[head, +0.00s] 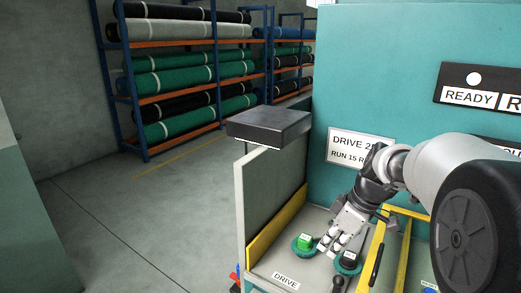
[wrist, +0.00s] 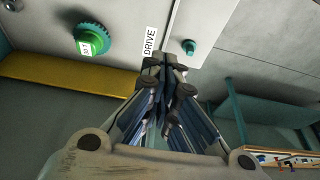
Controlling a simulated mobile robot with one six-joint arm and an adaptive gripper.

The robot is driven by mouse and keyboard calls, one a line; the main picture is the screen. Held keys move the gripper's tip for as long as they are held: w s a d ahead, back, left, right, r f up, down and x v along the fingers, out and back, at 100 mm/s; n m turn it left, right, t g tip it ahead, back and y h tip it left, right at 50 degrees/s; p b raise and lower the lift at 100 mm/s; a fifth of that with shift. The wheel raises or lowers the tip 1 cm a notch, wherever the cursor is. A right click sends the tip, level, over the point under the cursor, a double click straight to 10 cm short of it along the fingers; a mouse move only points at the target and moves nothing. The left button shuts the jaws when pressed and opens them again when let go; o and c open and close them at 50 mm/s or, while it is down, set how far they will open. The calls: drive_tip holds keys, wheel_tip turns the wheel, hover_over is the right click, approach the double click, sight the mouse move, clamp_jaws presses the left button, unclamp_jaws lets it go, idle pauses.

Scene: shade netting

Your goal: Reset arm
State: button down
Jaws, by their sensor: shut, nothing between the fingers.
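My arm reaches in from the right in the head view. My gripper (head: 328,246) points down over a grey control panel (head: 262,270), beside a green button (head: 304,242) in a teal collar. The fingers look closed together, with nothing seen between them. In the wrist view, my gripper (wrist: 165,66) shows shut fingertips near a "DRIVE" label (wrist: 150,42). The green button (wrist: 92,40) with a small white tag lies to the left, apart from the fingertips. A black knob (head: 348,261) in a teal collar sits right of the gripper in the head view.
A yellow frame (head: 403,240) stands right of the gripper. A sign reading "DRIVE" (head: 358,148) is on the teal wall behind the arm. A dark box (head: 270,125) tops the panel's left side. Racks of netting rolls (head: 200,90) stand far back; the left floor is clear.

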drive_tip(key=s+a+r+m+t+h, duration=0.1)
drive_tip(key=s+a+r+m, duration=0.2)
drive_tip(key=s, duration=0.4)
drive_tip(key=s+a+r+m+h, duration=0.1)
drive_tip(key=s+a+r+m, duration=0.15)
drive_tip(key=s, duration=0.45)
drive_tip(key=s+f+m+t+h, duration=0.1)
drive_tip(key=s+m, duration=0.4)
drive_tip(key=s, duration=0.7)
drive_tip(key=shift+a+f+t, duration=0.25)
drive_tip(key=shift+f+t, duration=0.05)
drive_tip(key=shift+f, duration=0.4)
